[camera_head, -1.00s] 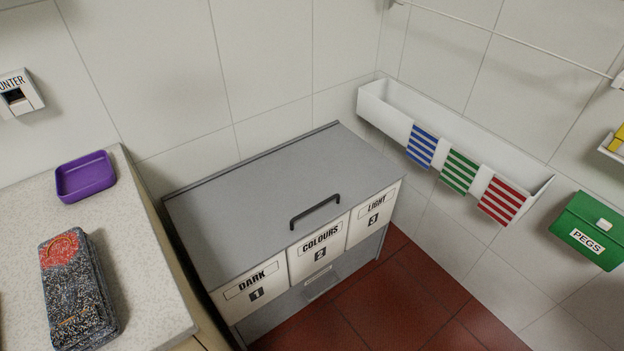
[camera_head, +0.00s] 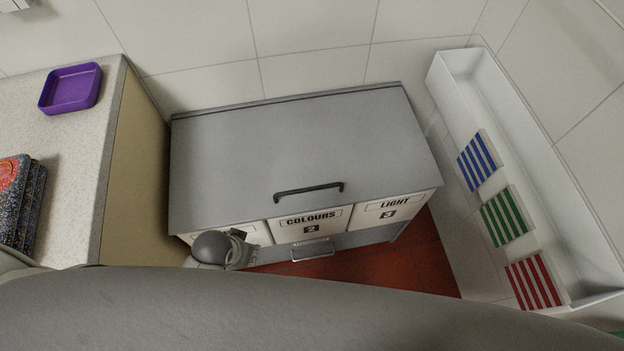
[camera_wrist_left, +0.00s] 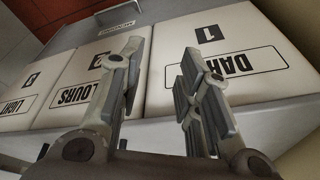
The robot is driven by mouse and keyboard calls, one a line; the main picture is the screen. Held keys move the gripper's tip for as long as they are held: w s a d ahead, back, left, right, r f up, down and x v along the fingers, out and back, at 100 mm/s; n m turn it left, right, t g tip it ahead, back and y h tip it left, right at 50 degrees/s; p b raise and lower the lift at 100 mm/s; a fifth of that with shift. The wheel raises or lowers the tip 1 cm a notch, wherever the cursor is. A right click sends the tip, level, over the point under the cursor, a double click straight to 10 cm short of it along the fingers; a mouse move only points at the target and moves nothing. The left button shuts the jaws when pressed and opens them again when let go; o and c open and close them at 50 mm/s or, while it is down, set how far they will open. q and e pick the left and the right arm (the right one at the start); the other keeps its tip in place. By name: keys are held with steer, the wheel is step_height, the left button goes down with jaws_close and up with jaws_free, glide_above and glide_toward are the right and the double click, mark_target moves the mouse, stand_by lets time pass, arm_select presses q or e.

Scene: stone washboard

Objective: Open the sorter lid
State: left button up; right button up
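The sorter's grey lid (camera_head: 290,140) lies flat and shut over the sorter in the head view. Its dark bar handle (camera_head: 308,189) runs along the lid's front part. Below the lid are the cream bin fronts, COLOURS 2 (camera_head: 310,225) and LIGHT 3 (camera_head: 390,208); the DARK front is partly hidden by my left gripper (camera_head: 242,248). This gripper is at the sorter's front left, apart from the handle. In the left wrist view my left gripper (camera_wrist_left: 165,70) has its fingers spread with nothing between them, facing the DARK front (camera_wrist_left: 220,50). My right gripper is not in view.
A speckled counter (camera_head: 75,150) with a purple tray (camera_head: 70,88) stands at the left. Red floor (camera_head: 390,268) lies in front. My own grey arm hides the bottom of the head view.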

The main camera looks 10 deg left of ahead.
arm_select(q)
steer(key=w+v, duration=0.2)
steer(key=v, duration=0.6)
steer(key=m+g, duration=0.5)
steer(key=m, duration=0.7)
glide_toward(311, 188)
steer(key=f, duration=0.2)
steer(key=s+f, duration=0.1)
steer(key=f, duration=0.5)
steer(key=shift+s, duration=0.2)
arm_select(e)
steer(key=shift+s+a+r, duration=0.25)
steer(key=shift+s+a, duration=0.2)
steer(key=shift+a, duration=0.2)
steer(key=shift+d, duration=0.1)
arm_select(q)
jaws_close()
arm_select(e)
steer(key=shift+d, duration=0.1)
